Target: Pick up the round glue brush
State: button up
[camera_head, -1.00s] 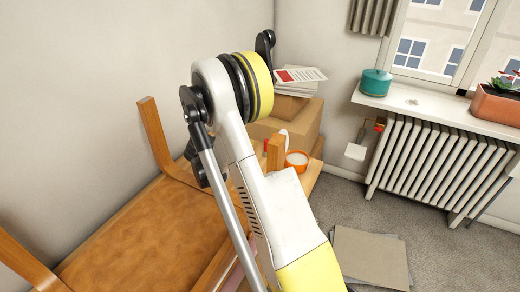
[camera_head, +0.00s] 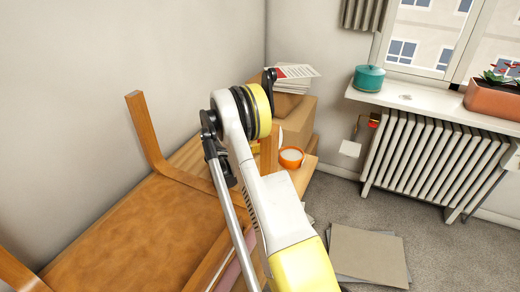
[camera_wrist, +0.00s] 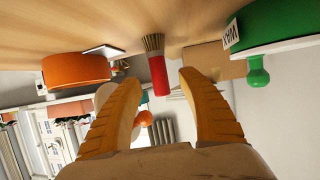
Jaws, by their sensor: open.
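The round glue brush (camera_wrist: 157,72) shows in the wrist view, with a red handle and pale brown bristles. Its bristle end meets the wooden top (camera_wrist: 205,18), which appears at the top of this picture; its handle points away from the wood. My gripper (camera_wrist: 159,78) is open, with one yellow-orange finger on each side of the brush's handle in the picture. Neither finger visibly touches it; the depth gap is hard to tell. In the head view my arm hides the gripper, and I cannot make out the brush.
An orange tub (camera_wrist: 76,69) is left of the brush, a green wax tin (camera_wrist: 275,27) right of it. The head view shows an orange-rimmed bowl (camera_head: 291,157), a cardboard box (camera_head: 299,122), a brown chair (camera_head: 140,232), a radiator (camera_head: 435,155) and flat boards (camera_head: 368,254) on the floor.

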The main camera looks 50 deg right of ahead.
jog(key=x, duration=0.2)
jog(key=shift+d+f+b, duration=0.15)
jog(key=shift+d+b, duration=0.15)
jog(key=shift+d, duration=0.05)
grip_shut()
jog(key=shift+r+p, duration=0.75)
jog(key=shift+r, duration=0.1)
jog(key=a+p, duration=0.1)
jog(key=a, duration=0.1)
jog(key=a+p, duration=0.1)
jog(key=a, duration=0.1)
jog(key=shift+s+a, duration=0.2)
jog(key=shift+a, duration=0.05)
notch_tip(320, 180, up, 13)
jog(key=p, duration=0.4)
jog(key=shift+d+r+p, duration=0.2)
jog(key=shift+r+p, duration=0.05)
jog(key=shift+p, duration=0.05)
